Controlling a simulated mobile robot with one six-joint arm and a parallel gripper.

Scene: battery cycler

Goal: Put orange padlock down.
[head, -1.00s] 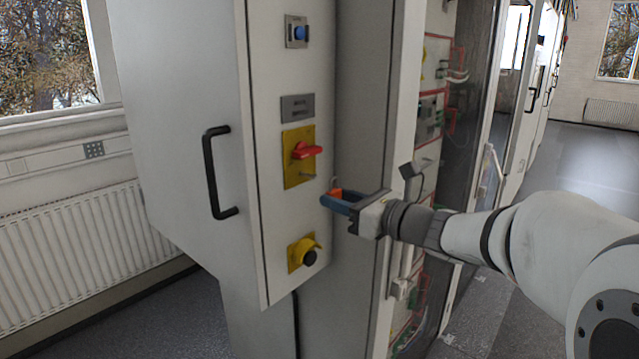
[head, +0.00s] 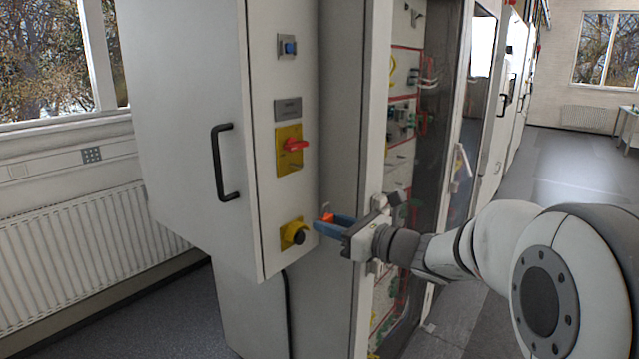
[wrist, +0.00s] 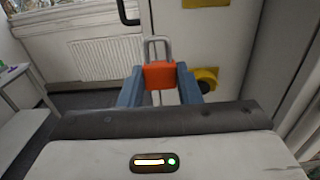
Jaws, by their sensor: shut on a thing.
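The orange padlock (wrist: 159,75) is held between the blue fingers of my gripper (wrist: 160,90) in the wrist view. Its metal shackle points up and its orange body sits between the fingertips. In the head view, my gripper (head: 327,225) is in front of the cabinet side, right of the yellow plate with the black knob. A bit of the orange padlock (head: 327,217) shows there, and the rest is hidden by the fingers. The padlock is held in the air.
The cabinet panel carries a red switch on a yellow plate (head: 289,150), a blue button (head: 288,47) and a black knob (head: 297,237). A black door handle (head: 224,162) is at left. A white table (wrist: 25,130) stands at left in the wrist view. A radiator (head: 80,235) lines the wall.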

